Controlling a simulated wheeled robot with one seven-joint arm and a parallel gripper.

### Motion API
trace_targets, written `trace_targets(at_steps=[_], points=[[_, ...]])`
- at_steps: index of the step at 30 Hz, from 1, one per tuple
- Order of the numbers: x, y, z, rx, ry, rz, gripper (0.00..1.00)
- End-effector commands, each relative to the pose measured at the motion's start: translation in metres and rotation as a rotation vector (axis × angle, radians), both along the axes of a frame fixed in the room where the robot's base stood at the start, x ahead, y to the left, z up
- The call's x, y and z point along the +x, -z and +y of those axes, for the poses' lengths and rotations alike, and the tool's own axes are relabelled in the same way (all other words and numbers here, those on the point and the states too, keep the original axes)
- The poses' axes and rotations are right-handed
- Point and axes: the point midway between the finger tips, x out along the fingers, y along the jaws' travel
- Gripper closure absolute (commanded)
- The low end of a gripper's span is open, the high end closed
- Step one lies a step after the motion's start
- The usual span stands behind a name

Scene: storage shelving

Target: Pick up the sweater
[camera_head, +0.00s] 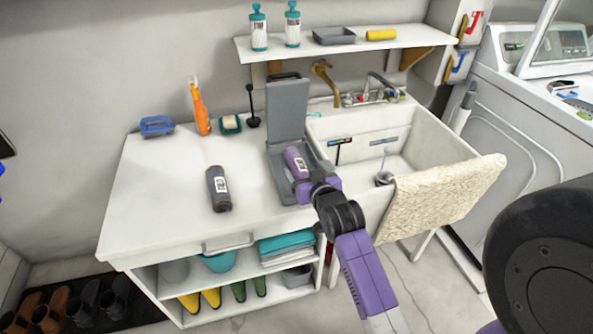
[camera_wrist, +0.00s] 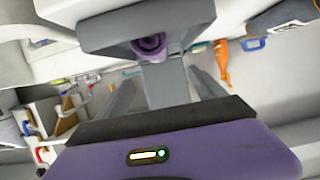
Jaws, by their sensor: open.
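I cannot single out a sweater for sure. A cream, fluffy cloth (camera_head: 440,198) hangs over the front rim of the sink. Folded teal and grey cloths (camera_head: 286,247) lie on the shelf under the counter. My gripper (camera_head: 313,180) is over the counter by the open grey case (camera_head: 287,112), left of the cream cloth and above the folded cloths. In the wrist view my gripper (camera_wrist: 165,88) is open, with both fingers apart and nothing seen between them. The arm hides part of the sink front. Neither cloth is clear in the wrist view.
A purple bottle (camera_head: 296,162) lies in the case, close to my gripper. A dark bottle (camera_head: 218,188) and an orange spray bottle (camera_head: 199,106) are on the counter. The sink (camera_head: 420,140) is at right. A wall shelf (camera_head: 345,45) hangs above. Floor shows in front.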

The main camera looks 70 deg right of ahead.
Motion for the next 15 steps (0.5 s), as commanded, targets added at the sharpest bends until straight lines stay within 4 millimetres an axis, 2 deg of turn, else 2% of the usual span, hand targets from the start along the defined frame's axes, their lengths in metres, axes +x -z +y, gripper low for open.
trace_targets(at_steps=[4, 15], points=[[-0.001, 0.02, -0.005, 0.057, 0.01, 0.05, 0.21], [0.022, 0.036, -0.029, 0.064, 0.01, 0.056, 0.21]])
